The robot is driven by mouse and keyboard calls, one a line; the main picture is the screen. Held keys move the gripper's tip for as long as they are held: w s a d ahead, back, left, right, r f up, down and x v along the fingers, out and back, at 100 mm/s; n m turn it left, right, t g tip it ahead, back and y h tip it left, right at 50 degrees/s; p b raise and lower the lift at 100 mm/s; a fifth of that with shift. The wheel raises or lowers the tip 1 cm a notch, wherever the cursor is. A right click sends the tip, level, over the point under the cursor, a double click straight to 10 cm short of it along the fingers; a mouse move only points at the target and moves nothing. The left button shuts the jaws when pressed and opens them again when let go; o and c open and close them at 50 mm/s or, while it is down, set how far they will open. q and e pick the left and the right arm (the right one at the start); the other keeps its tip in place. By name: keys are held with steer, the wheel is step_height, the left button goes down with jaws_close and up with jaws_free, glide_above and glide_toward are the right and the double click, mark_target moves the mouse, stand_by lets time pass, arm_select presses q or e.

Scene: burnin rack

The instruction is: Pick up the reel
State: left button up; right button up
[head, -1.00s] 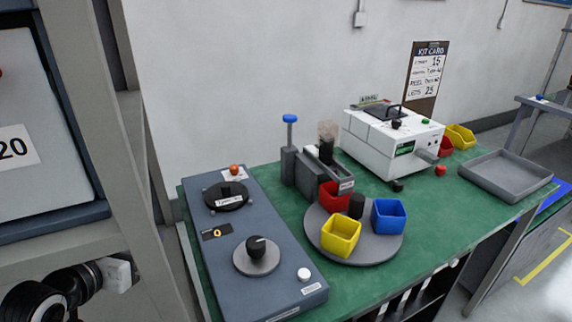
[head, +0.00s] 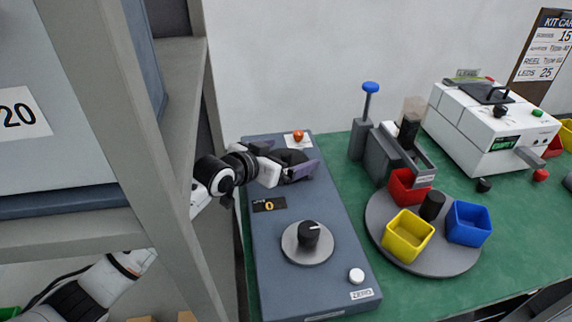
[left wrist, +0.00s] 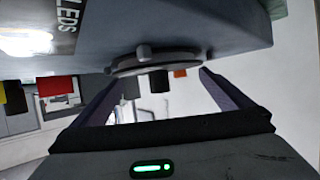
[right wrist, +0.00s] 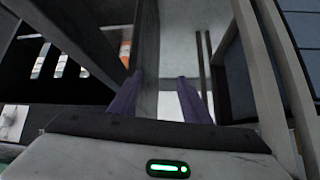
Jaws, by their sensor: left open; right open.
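My right gripper (right wrist: 160,95) is open and empty, in front of a grey upright panel.
A grey rack post (head: 115,130) stands close at the left. A white machine (head: 485,130) stands at the back.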

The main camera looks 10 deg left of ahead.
mark_target(294, 155)
arm_select(q)
steer(key=b+x, duration=0.2)
steer(key=shift+w+d+f, duration=0.1)
steer(key=shift+w+f, duration=0.1)
steer(key=shift+f, duration=0.1)
steer(key=shift+w+d+b, duration=0.15)
steer(key=shift+w+b, duration=0.15)
steer(key=shift+w, duration=0.05)
steer(key=shift+r, duration=0.1)
arm_select(e)
step_height(294, 155, down, 4)
steer(key=shift+r, duration=0.1)
arm_select(q)
steer(key=shift+c, duration=0.3)
arm_select(e)
steer(key=shift+w, duration=0.1)
